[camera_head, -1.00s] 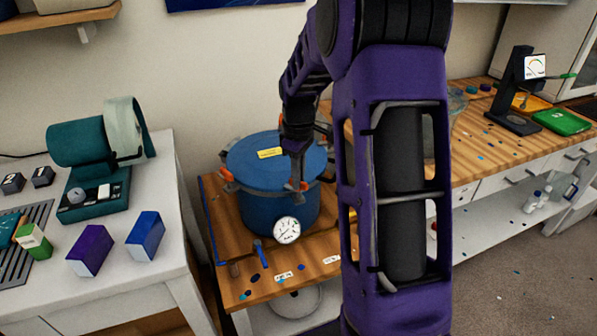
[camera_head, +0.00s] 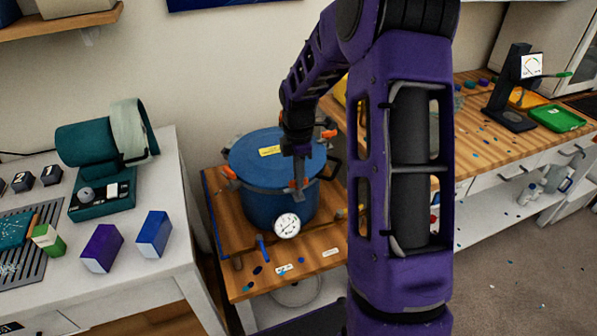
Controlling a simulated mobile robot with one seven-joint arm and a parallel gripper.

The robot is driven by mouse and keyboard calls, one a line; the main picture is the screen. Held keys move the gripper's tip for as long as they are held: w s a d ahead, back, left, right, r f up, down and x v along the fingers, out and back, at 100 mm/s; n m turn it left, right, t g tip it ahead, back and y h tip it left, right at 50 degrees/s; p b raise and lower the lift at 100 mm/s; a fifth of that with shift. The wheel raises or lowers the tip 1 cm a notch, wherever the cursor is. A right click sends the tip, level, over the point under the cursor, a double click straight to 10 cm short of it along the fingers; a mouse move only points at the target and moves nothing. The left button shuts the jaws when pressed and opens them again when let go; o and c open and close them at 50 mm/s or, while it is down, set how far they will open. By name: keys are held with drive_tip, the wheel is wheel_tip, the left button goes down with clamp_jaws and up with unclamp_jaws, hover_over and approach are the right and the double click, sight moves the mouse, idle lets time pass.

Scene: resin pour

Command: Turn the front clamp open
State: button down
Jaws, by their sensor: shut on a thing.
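The blue pressure pot (camera_head: 262,208) stands on a small wooden-topped table with its blue lid (camera_head: 250,150) on. Another orange clamp (camera_head: 229,172) sits at the left of the rim, and one more orange clamp (camera_head: 328,134) shows at the right, behind my wrist.
A round gauge (camera_head: 287,226) and a blue-handled valve (camera_head: 262,246) stick out at the pot's front. A white table (camera_head: 177,225) with a teal machine (camera_head: 100,160) and small boxes is on the left. A long wooden bench (camera_head: 470,150) is on the right. My arm hides part of the middle.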

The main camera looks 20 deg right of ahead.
drive_tip(key=shift+n, duration=0.4)
drive_tip(key=c, duration=0.9)
unclamp_jaws()
wheel_tip(320, 180, up, 18)
drive_tip(key=shift+f+p, duration=0.25)
drive_tip(key=shift+p, duration=0.2)
drive_tip(key=shift+a, duration=0.1)
